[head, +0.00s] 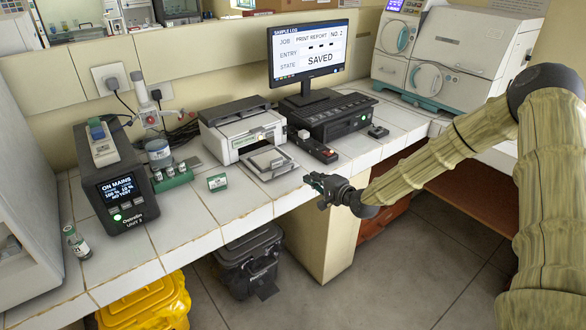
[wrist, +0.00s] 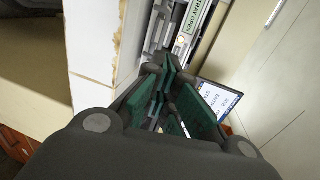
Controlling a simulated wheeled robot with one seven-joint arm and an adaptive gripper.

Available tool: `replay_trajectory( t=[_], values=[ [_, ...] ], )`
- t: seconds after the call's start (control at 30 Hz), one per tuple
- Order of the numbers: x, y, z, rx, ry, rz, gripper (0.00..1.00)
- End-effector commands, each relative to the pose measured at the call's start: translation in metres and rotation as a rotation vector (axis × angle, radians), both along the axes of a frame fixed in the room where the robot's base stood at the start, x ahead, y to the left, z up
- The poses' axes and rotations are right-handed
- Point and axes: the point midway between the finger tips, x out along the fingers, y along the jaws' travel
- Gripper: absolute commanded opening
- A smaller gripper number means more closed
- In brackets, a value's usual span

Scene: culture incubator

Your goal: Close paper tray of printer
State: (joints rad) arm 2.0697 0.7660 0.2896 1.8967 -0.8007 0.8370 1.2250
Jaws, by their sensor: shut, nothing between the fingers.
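The white and grey printer (head: 240,130) stands on the tiled bench. Its paper tray (head: 268,163) is pulled out at the front, toward the bench edge. In the wrist view a "TRAY OPEN" label (wrist: 196,14) shows at the top. My gripper (head: 308,180) is just right of the tray and near the front edge of the bench, apart from the tray in the head view. In the wrist view the green-padded fingers (wrist: 165,85) are shut with nothing held. They point toward the printer side, and partly hide what lies beyond.
A monitor (head: 308,56) and dark unit (head: 333,115) stand right of the printer. A small dark box with a red button (head: 318,151) sits near the tray. The floor (head: 400,265) in front is clear.

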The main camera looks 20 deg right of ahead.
Motion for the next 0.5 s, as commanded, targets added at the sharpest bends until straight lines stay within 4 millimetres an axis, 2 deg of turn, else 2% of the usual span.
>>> replay_trajectory(
  t=[0.5],
  values=[
    [0.072,0.028,-0.014,-0.003,0.001,0.002,0.00]
  ],
)
